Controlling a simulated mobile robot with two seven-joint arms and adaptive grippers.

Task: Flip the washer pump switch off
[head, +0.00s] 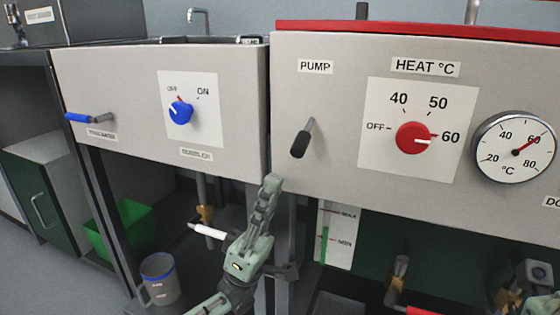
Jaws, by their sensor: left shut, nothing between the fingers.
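The pump switch (302,138) is a short lever with a black grip on the grey front panel, under the PUMP label (315,66). Its grip hangs down and a little left from its pivot. My left gripper (272,183) is shut and empty, pointing up, near the gap between the two panels. In the picture it is below and left of the pump lever, apart from it. My right gripper cannot be made out.
Right of the lever are a red heat knob (412,138) near 60 and a temperature dial (515,147). The left panel has a blue knob (181,112) at OFF and a blue-handled lever (82,117).

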